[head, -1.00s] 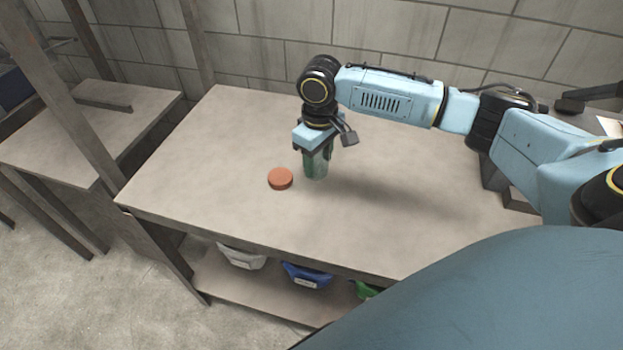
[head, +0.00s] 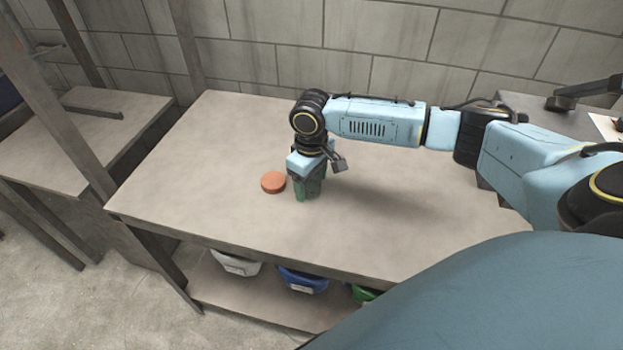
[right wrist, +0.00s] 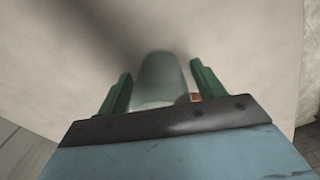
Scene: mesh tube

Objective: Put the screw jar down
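The screw jar (right wrist: 160,82) is a clear, greenish glass jar without a lid on it. In the right wrist view it is between the two green fingers of my right gripper (right wrist: 162,88), with a narrow gap beside it. In the head view my right gripper (head: 309,188) points down, low at the tabletop. Its fingers hide most of the jar there, and the jar seems to stand upright on the table. The right gripper is open around the jar. My left gripper is not in view.
An orange round lid (head: 273,182) lies on the table (head: 180,185), just left of the right gripper. White (head: 236,263), blue (head: 303,281) and green bins sit on the shelf below. A block wall stands behind.

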